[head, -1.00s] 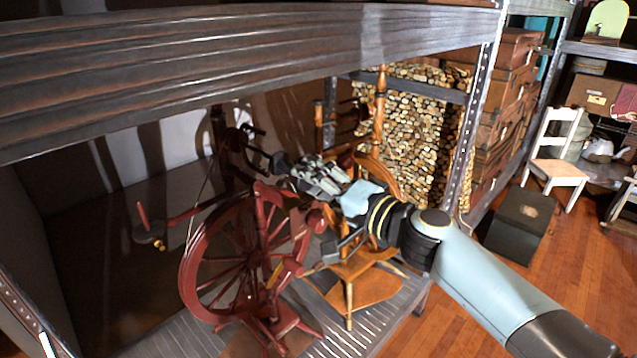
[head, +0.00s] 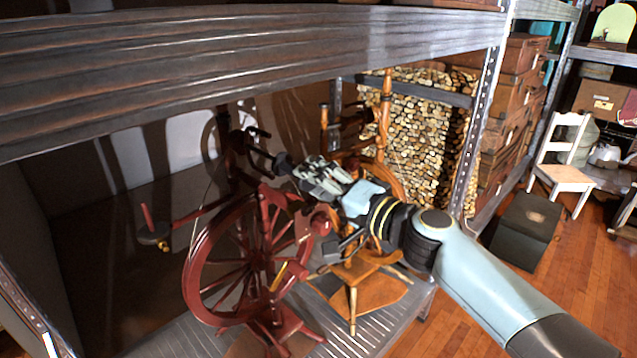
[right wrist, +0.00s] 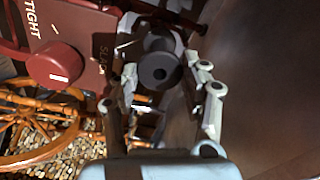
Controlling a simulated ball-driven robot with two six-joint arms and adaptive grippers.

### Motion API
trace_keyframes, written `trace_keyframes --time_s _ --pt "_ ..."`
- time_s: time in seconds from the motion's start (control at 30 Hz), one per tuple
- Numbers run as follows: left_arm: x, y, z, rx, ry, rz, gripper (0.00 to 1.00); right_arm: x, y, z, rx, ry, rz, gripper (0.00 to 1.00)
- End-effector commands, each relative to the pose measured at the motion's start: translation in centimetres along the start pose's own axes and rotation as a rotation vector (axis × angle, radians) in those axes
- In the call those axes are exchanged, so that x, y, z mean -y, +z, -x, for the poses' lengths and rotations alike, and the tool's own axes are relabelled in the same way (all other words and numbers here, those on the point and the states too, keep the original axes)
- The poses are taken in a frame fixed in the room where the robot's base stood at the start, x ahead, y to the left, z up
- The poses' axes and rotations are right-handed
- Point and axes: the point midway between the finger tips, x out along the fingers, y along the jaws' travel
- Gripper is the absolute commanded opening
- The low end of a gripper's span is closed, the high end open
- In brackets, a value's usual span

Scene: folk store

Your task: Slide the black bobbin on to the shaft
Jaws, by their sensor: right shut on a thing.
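The black bobbin (right wrist: 158,70) sits between the fingers of my right gripper in the right wrist view, its round end with a centre hole facing the camera. In the head view my right gripper (head: 306,172) is shut on the bobbin (head: 283,162), beside the upper part of the dark red spinning wheel (head: 215,270). A thin dark shaft (head: 262,152) with dark arms stands just left of the bobbin. I cannot tell whether the bobbin touches or surrounds the shaft. My left gripper is not in view.
A red knob (right wrist: 55,66) on a panel marked "TIGHT" and "SLACK" is close left of the gripper. An orange wooden spinning wheel (head: 372,290) stands behind my arm. A thick shelf beam (head: 200,70) hangs above, and a metal post (head: 482,120) stands right.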

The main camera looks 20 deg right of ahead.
Motion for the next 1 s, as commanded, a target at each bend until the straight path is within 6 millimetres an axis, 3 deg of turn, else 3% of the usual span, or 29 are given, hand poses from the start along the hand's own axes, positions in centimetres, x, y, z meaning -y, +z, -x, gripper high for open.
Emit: trace_keyframes --time_s 1.0 --pt "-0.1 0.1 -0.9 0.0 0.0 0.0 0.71 0.0 0.1 -4.1 0.0 0.0 -0.001 0.3"
